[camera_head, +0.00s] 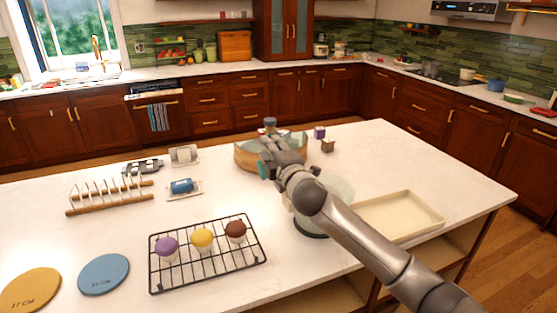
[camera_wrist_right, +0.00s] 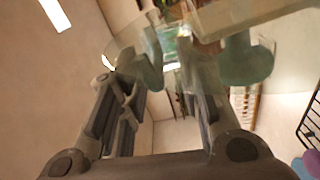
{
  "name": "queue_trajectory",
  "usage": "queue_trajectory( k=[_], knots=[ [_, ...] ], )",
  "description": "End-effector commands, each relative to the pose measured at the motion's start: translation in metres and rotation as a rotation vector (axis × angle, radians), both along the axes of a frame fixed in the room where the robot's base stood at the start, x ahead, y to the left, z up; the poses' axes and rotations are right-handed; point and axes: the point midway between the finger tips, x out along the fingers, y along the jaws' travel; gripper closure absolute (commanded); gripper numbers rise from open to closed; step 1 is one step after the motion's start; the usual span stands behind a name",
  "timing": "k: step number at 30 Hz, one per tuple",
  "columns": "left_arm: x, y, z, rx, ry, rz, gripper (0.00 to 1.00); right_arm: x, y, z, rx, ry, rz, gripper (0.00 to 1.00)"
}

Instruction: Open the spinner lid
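My right gripper (camera_head: 268,146) reaches in from the lower right and stands over the near rim of a round wooden-sided container (camera_head: 243,158) on the island. Its teal fingertips are spread with a gap between them; it also shows open in the right wrist view (camera_wrist_right: 198,65). A clear see-through bowl with a dark round base (camera_head: 311,229) stands partly behind my right arm. I cannot tell for sure which of these is the spinner, and no separate lid stands out. A clear surface crosses the fingers in the wrist view. My left gripper is out of view.
A black wire rack (camera_head: 208,276) with three cupcakes stands in front. A cream tray (camera_head: 400,216) lies to the right under my arm. A wooden dish rack (camera_head: 110,197), a blue disc (camera_head: 104,274) and a yellow disc (camera_head: 30,290) are left.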

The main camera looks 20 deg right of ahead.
Motion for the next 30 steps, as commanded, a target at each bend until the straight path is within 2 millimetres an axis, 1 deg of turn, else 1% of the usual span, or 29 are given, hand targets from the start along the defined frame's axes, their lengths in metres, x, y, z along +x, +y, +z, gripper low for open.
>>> queue_trajectory(
  k=[5,12,18,21,24,30],
  knots=[
    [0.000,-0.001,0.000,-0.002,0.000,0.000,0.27,-0.024,-0.002,-0.001,-0.001,0.001,0.002,0.68],
    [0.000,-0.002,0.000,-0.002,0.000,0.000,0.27,-0.068,-0.006,-0.003,0.000,0.005,0.000,0.68],
    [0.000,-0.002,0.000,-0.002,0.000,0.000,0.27,-0.098,-0.008,-0.003,0.002,0.006,0.000,0.68],
    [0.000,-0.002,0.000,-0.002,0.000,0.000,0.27,-0.108,-0.009,-0.003,0.001,0.006,-0.001,0.68],
    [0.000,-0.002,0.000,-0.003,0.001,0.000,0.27,-0.113,-0.010,-0.003,0.001,0.006,-0.001,0.68],
    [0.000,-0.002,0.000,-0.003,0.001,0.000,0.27,-0.115,-0.010,-0.003,0.002,0.005,-0.001,0.68]
  ],
)
